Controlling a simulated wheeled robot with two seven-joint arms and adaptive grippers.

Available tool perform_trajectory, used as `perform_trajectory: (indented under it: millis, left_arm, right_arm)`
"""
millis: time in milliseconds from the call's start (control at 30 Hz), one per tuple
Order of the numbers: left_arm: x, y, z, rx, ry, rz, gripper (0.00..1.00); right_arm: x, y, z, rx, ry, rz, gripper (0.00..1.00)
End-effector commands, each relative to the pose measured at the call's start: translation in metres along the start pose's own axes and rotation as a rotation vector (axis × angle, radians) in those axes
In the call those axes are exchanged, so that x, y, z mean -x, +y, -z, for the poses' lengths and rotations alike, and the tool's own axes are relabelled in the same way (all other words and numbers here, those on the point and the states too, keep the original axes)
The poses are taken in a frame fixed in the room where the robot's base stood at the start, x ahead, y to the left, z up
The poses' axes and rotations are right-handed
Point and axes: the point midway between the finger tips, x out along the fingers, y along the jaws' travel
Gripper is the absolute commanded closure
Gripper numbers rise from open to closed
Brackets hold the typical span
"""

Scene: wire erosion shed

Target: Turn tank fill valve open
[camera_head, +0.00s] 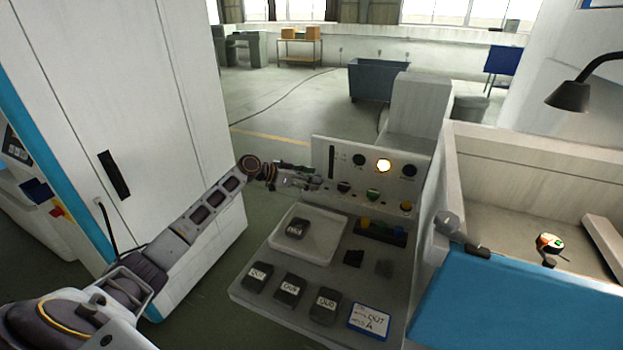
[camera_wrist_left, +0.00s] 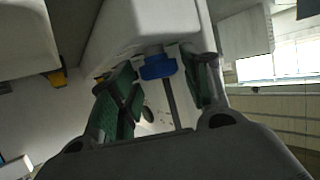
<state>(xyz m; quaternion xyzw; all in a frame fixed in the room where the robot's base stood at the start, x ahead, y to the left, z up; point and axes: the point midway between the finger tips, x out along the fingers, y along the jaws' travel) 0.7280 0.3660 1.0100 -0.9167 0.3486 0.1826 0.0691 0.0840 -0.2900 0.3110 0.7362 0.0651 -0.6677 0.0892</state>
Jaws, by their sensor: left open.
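My left gripper (camera_head: 314,184) is open in front of the left part of the grey control panel (camera_head: 322,150) in the head view. In the left wrist view its two green-padded fingers stand apart, with a blue handle-like piece (camera_wrist_left: 158,67) between or just beyond them. The blue piece sits at a pale box-shaped body (camera_wrist_left: 140,22), with a grey rod below it. It looks like a valve handle, but I cannot tell if the fingers touch it. In the head view the gripper hides this spot. My right gripper is not in view.
Below the panel a bench holds a white tray (camera_head: 330,240) with a dark block, several labelled dark blocks and a blue-edged card (camera_head: 369,321). A tall white cabinet (camera_head: 150,110) stands left. A blue-fronted tank (camera_head: 520,309) is right, with a lamp (camera_head: 570,96) above.

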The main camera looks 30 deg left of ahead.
Motion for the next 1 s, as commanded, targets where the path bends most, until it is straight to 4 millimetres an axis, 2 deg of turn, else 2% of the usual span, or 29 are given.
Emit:
perform_trajectory:
  millis: [400,433,600,700,1000]
  left_arm:
    - [-0.006,0.001,0.000,-0.001,0.000,-0.001,0.52]
    - [-0.006,0.001,0.000,-0.001,0.000,-0.001,0.54]
    - [-0.006,0.001,0.000,-0.001,0.000,-0.001,0.75]
    - [-0.006,0.001,0.000,-0.001,0.000,-0.001,0.85]
    - [-0.005,0.001,0.000,0.005,-0.001,0.007,0.85]
  right_arm:
    - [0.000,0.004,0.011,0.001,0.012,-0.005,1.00]
    - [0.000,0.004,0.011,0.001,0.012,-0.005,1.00]
    - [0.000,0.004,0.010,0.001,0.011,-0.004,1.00]
    - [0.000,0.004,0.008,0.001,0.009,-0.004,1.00]
    - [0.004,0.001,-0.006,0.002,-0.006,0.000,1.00]
